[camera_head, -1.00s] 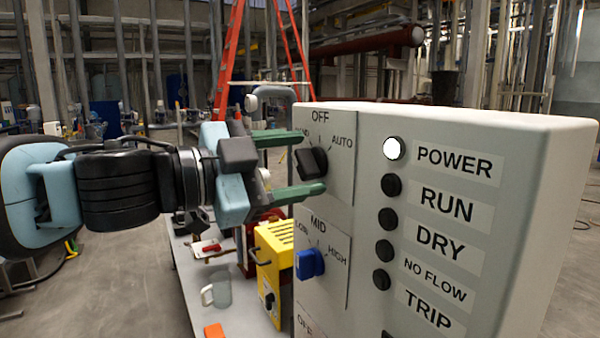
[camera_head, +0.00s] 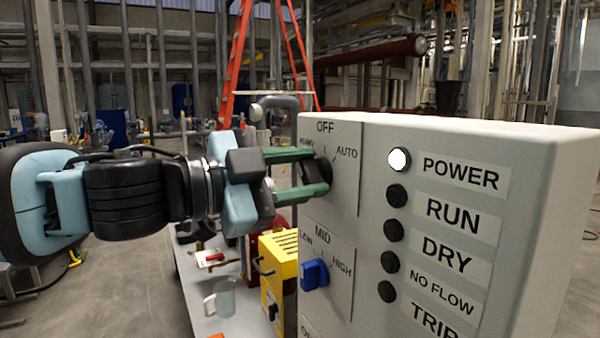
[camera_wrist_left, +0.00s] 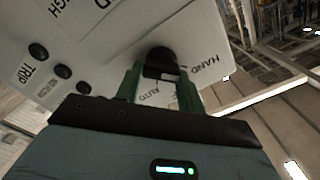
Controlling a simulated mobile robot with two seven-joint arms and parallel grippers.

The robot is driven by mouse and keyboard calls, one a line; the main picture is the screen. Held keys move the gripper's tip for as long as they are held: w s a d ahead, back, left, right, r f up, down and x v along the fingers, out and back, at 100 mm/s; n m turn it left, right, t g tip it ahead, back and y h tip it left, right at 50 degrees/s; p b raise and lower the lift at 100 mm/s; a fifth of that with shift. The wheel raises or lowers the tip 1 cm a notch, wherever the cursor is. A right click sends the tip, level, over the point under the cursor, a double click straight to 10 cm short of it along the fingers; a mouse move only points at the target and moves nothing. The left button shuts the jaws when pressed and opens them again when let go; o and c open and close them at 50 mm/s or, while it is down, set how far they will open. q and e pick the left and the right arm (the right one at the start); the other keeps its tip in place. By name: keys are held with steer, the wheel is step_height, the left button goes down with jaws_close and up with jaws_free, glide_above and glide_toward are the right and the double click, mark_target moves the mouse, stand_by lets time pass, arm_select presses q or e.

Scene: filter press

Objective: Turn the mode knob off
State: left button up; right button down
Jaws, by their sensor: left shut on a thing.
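The black mode knob (camera_head: 322,172) is on the upper left panel of the grey control box (camera_head: 470,135), under the labels OFF and AUTO and a partly covered HAND label. My left gripper (camera_head: 312,172) reaches in from the left. Its green fingers are shut on the knob, one above and one below. In the left wrist view the knob (camera_wrist_left: 160,62) sits between the two green fingertips (camera_wrist_left: 160,82), with HAND and AUTO readable near it. The fingers partly hide the knob, and I cannot tell which label it points to. My right gripper is not in view.
A blue knob (camera_head: 313,275) marked LOW, MID, HIGH sits just below. Black indicators and a lit white POWER lamp (camera_head: 399,159) are to the right.

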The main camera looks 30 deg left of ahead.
arm_select(q)
steer(key=shift+m, duration=1)
steer(key=m, duration=0.3)
steer(key=shift+f, duration=0.15)
steer(key=m, duration=0.2)
steer(key=shift+m, duration=0.3)
steer(key=shift+f+m+b, duration=0.1)
steer(key=shift+m+b, duration=0.2)
steer(key=shift+m, duration=0.1)
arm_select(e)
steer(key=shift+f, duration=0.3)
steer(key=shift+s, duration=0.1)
arm_select(q)
steer(key=o, duration=1)
